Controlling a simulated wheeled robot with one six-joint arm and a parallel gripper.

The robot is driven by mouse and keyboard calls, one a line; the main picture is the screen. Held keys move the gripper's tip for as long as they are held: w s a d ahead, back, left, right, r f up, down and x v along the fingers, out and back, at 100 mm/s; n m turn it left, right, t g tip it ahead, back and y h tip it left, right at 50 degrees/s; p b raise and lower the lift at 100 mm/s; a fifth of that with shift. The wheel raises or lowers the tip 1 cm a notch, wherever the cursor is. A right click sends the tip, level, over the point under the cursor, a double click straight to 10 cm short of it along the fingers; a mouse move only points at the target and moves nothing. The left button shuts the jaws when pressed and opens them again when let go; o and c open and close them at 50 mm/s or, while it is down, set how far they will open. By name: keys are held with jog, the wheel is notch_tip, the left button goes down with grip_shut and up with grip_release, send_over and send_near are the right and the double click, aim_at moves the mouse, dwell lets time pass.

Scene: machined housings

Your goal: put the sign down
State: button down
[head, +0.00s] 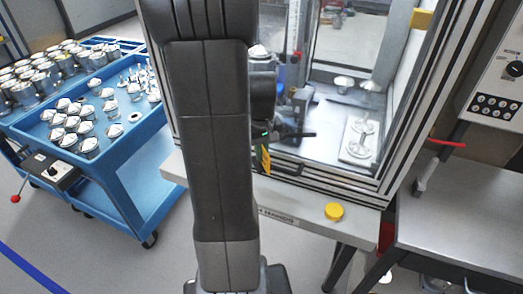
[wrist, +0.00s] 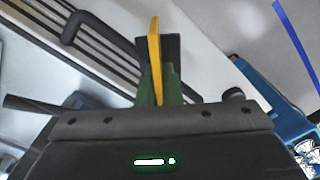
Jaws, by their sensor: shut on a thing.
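The sign (wrist: 155,60) is a thin yellow plate, seen nearly edge-on in the wrist view. It stands out from between the dark fingers of my gripper (wrist: 164,75), which is shut on it. In the head view the sign (head: 265,158) is a small yellow strip below the end of my arm, in front of the machine's frame. Whether the sign touches any surface cannot be told.
A glazed machine enclosure (head: 345,192) stands behind, with a grey ledge (head: 300,212) and a yellow knob (head: 334,211) in front. A blue cart (head: 120,180) with several metal housings is at left. A grey table (head: 460,235) at right has a clear top.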

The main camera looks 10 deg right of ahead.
jog(key=shift+f+b, duration=0.5)
jog(key=shift+f, duration=0.15)
jog(key=c, duration=1.6)
grip_release()
jog(key=shift+r, duration=0.15)
notch_tip(320, 180, up, 13)
jog(key=shift+r, duration=0.1)
notch_tip(320, 180, down, 14)
jog(key=shift+r, duration=0.6)
